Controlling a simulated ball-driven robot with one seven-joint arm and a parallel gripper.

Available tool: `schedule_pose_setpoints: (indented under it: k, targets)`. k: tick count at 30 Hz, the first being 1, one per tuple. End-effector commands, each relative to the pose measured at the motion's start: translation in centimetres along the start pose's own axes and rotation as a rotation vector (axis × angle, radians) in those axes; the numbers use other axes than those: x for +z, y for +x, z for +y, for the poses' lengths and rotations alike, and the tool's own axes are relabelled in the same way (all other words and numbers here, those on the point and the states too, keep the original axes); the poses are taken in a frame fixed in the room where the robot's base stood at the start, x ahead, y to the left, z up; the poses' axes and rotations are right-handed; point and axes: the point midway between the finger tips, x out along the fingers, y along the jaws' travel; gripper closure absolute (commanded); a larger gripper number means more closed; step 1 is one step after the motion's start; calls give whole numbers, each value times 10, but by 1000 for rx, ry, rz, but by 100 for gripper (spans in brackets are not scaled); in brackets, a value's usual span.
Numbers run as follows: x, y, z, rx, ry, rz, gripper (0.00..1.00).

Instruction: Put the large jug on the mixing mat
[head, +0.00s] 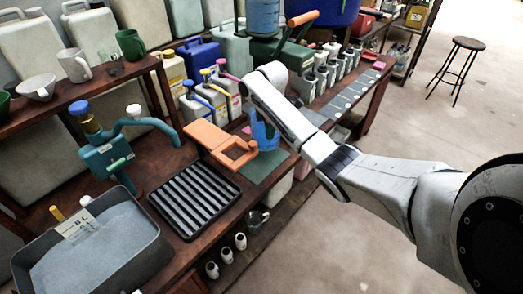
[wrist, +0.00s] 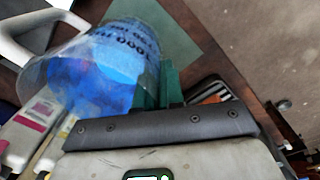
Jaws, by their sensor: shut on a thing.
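The large jug (wrist: 105,65) is clear, with blue contents and dark markings. It fills the upper left of the wrist view, tilted in that picture, and also shows in the head view (head: 264,134). My gripper (wrist: 158,88) has green fingers shut on the jug's side; the jug partly hides them. The mixing mat (head: 268,172) is a flat green sheet on the bench. It shows just in front of the jug in the head view and beyond it in the wrist view (wrist: 165,30). I cannot tell whether the jug touches it.
An orange frame (head: 220,146) lies left of the jug. A black ribbed tray (head: 193,197) and a grey basin (head: 90,250) are nearer on the bench. Bottles with coloured pumps (head: 205,100) stand behind. The bench edge is close to the mat's right.

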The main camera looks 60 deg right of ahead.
Motion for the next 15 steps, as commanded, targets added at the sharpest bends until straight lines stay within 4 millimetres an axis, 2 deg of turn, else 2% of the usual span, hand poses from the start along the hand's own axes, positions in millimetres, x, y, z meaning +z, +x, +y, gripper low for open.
schedule_pose_setpoints:
  k: [3,11,15]
  targets:
    - [0,20,-1,0,0,-1,100]
    - [0,45,-2,0,-1,-2,100]
    - [0,64,-2,-1,-1,-2,100]
